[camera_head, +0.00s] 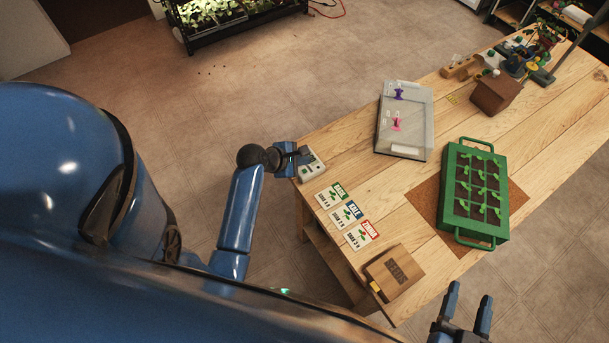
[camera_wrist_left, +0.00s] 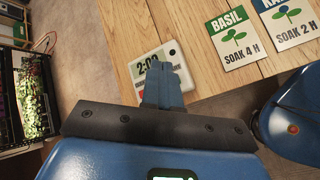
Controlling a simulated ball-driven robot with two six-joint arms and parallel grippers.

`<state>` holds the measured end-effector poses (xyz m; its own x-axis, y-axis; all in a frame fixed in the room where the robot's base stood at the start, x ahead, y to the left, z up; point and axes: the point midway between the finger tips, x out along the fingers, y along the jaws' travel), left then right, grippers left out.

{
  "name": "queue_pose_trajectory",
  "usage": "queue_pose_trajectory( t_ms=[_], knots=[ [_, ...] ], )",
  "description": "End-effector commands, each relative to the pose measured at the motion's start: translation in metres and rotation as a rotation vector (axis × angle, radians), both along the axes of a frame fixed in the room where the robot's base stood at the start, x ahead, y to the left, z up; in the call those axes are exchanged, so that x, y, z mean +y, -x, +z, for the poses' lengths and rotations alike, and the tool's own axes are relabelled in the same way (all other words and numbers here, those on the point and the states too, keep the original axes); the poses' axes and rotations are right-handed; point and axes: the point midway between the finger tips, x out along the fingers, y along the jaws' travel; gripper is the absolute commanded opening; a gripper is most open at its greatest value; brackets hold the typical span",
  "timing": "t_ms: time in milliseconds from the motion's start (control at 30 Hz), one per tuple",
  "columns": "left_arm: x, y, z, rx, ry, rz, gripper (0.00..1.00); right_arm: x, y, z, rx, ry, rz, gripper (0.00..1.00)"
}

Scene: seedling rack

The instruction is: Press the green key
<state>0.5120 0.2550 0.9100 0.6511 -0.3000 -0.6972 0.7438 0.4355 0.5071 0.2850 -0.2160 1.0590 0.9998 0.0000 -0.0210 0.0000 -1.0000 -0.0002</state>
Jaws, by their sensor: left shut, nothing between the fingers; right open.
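A small white timer (camera_head: 314,171) lies at the table's near left corner. In the left wrist view the timer (camera_wrist_left: 139,70) shows a "2:00" display. My left gripper (camera_head: 306,155) is shut and empty, with its fingertips over the timer. In the left wrist view the closed fingers (camera_wrist_left: 164,78) cover part of the timer's face. I cannot make out the green key; it may be behind the fingers. Whether the fingertips touch the timer I cannot tell. My right gripper (camera_head: 467,309) is open and empty at the bottom, beyond the table's near edge.
Cards for basil (camera_head: 332,195), kale (camera_head: 346,214) and a red-labelled one (camera_head: 362,235) lie beside the timer. A wooden box (camera_head: 397,270), a green seedling tray (camera_head: 449,190) and a clear-lidded case (camera_head: 404,145) also stand on the table.

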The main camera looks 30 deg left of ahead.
Motion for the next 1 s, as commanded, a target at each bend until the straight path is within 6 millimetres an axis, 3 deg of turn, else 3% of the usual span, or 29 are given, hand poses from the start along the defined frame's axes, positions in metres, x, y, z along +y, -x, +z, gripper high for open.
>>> queue_pose_trajectory(
  t_ms=[100, 300, 1000],
  knots=[
    [0.0, 0.0, -0.016, 0.001, 0.001, 0.0, 0.0, 0.0, 0.0, -0.01, 0.0, 0.0, 0.0, 0.59],
    [0.0, 0.0, -0.026, 0.0, 0.001, 0.0, 0.0, 0.0, 0.0, -0.014, 0.0, 0.0, 0.0, 0.59],
    [0.0, 0.0, -0.027, 0.0, 0.001, -0.001, 0.0, 0.0, 0.0, -0.015, 0.0, 0.0, 0.0, 0.59]
  ],
)
